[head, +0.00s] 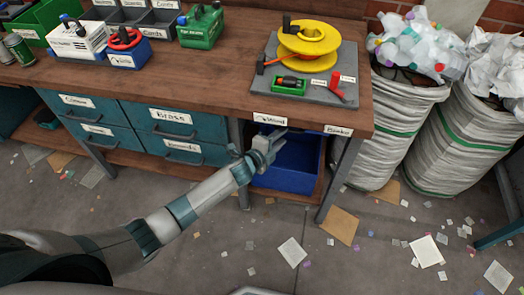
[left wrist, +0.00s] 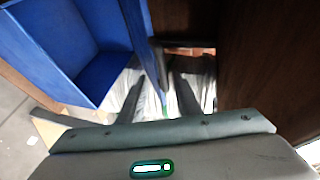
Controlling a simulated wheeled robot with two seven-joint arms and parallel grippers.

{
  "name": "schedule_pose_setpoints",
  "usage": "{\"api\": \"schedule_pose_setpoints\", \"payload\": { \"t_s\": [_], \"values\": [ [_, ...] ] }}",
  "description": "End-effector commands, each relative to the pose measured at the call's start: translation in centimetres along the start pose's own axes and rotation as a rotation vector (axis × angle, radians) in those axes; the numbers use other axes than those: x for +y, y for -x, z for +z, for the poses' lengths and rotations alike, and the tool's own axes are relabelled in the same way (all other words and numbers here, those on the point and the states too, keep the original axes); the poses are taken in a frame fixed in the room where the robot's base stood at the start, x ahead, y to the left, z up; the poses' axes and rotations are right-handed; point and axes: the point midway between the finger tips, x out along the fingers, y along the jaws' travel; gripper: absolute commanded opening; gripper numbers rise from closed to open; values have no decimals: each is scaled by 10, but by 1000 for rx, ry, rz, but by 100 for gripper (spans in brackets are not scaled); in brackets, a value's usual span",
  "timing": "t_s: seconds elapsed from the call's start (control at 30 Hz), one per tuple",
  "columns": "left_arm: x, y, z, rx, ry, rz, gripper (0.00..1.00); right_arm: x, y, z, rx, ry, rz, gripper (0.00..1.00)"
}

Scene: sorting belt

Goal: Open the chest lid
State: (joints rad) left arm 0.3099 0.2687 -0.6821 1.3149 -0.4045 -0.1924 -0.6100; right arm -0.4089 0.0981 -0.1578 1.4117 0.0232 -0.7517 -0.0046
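I cannot make out a chest with a lid in either view. A blue open-topped bin (head: 287,181) stands under the right end of the workbench; it fills the upper left of the left wrist view (left wrist: 98,58). My left gripper (head: 268,142) is at the bin's upper left side, just below the bench front. In the left wrist view its two fingers (left wrist: 160,85) are spread, with a thin blue edge and a dark piece between or just beyond them. I cannot tell whether they touch. My right gripper is not in view.
The wooden workbench (head: 240,88) overhangs the gripper. Teal drawers (head: 170,118) are to its left, a bench leg (head: 340,180) to its right. Two striped sacks (head: 392,125) of waste stand at the right. Paper scraps litter the floor.

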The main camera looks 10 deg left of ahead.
Motion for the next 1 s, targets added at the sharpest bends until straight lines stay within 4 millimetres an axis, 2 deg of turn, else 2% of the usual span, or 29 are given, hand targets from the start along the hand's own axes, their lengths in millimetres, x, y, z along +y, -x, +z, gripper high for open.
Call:
{"api": "schedule_pose_setpoints", "payload": {
  "t_s": [0.4,0.6,0.8,1.0],
  "values": [
    [0,78,0,2,0,0,31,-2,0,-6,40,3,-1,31],
    [0,106,0,2,0,-2,31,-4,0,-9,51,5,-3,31],
    [-1,118,0,1,0,-1,31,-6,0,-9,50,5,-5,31],
    [-1,118,0,1,0,-1,31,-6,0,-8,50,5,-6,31]
  ]
}}
